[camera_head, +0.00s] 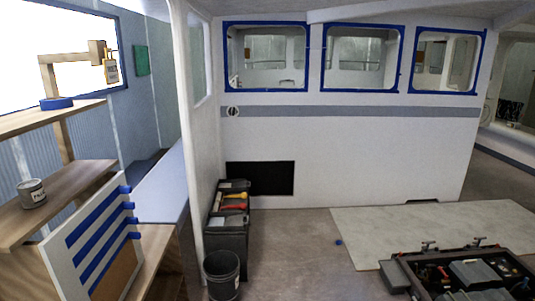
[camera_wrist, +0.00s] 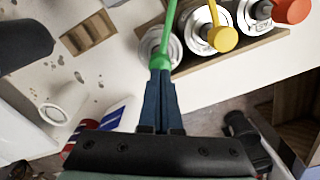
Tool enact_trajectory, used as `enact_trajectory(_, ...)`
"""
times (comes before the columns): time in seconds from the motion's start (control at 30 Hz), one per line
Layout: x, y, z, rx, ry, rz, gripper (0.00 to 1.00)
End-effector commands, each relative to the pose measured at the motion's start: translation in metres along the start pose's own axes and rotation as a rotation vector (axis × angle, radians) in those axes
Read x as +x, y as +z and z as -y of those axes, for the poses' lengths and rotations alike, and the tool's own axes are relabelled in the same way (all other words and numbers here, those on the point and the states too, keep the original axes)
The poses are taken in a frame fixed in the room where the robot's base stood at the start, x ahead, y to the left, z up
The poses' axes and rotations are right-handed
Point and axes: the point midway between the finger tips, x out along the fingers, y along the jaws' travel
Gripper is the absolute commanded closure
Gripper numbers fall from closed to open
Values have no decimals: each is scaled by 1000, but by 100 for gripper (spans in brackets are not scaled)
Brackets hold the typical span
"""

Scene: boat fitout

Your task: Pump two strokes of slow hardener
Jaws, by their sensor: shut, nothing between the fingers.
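In the wrist view my gripper (camera_wrist: 160,80) is shut and empty, its dark blue fingers together. Its tips meet or overlap the lower end of a green pump (camera_wrist: 165,42); I cannot tell whether they touch. The green pump is over a white can (camera_wrist: 174,52) at the left of a row. A yellow pump (camera_wrist: 222,38) and a red pump (camera_wrist: 291,11) stand to its right, each with a white can below. The labels are too small to read, so I cannot tell which can is the slow hardener. The head view shows neither pumps nor gripper.
In the wrist view the cans sit in a wooden tray (camera_wrist: 235,52) on a stained white surface. A white cup (camera_wrist: 62,106) and a wooden block (camera_wrist: 88,33) are at left. In the head view, toolboxes (camera_head: 232,240) and a bin (camera_head: 222,283) stand on the floor.

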Motion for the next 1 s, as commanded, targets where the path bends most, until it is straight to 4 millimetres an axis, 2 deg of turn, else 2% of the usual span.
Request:
enact_trajectory(0.27, 1, 0, 0, 0, 0, 0, 100)
enact_trajectory(1.0, 27, 0, 0, 0, 0, 0, 100)
